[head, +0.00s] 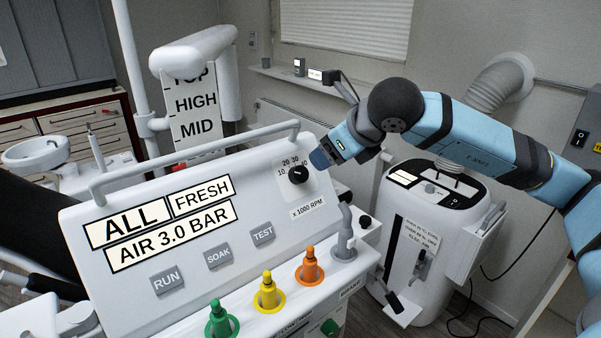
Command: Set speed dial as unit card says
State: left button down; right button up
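The speed dial (298,176) is a black knob on a pale plate at the upper right of the white panel (130,285). Its scale shows 10, 20 and 30, with "x 1000 RPM" below; the right part of the scale is hard to read. A small light mark shows on the knob, but its exact setting is unclear. My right gripper (321,159) is just right of and above the dial, seemingly apart from it; its fingers are too hidden to judge. Cards on the panel read "ALL" (130,222), "FRESH" (202,196) and "AIR 3.0 BAR" (172,237). My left gripper is out of view.
A handle bar (190,160) runs along the panel's top edge. RUN (167,281), SOAK and TEST buttons and green, yellow and orange fittings (309,268) lie below. A white unit (440,215) with a small-print card (418,238) stands right. A "HIGH/MID" sign (197,115) stands behind.

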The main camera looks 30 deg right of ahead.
aim_at(301, 172)
jog(key=p+x, duration=0.1)
jog(key=x, duration=1.1)
jog(key=shift+a+f, duration=0.1)
jog(key=shift+f, duration=0.05)
jog(key=c, duration=0.9)
